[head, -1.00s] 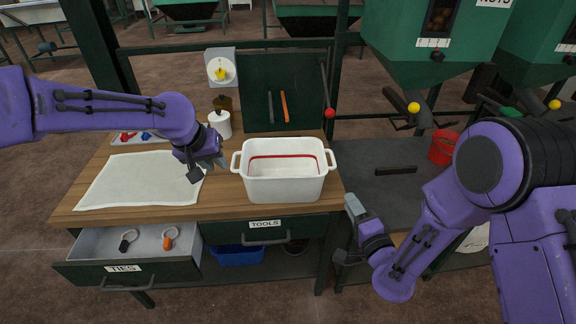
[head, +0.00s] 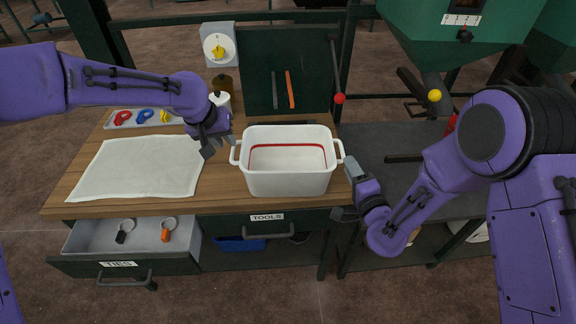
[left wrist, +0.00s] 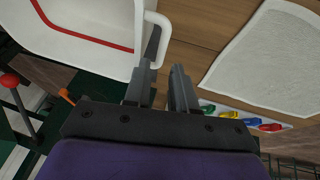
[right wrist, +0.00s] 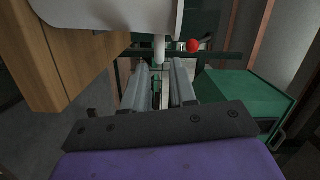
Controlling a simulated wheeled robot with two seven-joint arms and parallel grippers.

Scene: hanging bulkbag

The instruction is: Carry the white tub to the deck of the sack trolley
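The white tub (head: 288,184) stands upright on the wooden bench, with a red line inside and a loop handle at each end. My left gripper (head: 220,141) is open just beside the left handle. In the left wrist view that handle (left wrist: 163,30) lies just ahead of the open fingers (left wrist: 163,82). My right gripper (head: 346,190) is open by the right handle. In the right wrist view that handle (right wrist: 160,50) shows beyond the gap between the open fingers (right wrist: 160,82). Neither gripper visibly grips the tub. I cannot make out the sack trolley in these views.
A pale cloth (head: 140,168) covers the bench's left part, with a tray of coloured clips (head: 120,118) behind. The TIES drawer (head: 120,264) is open below. A red-knobbed lever (head: 339,98) stands behind the tub. A dark surface (head: 400,185) lies to the right.

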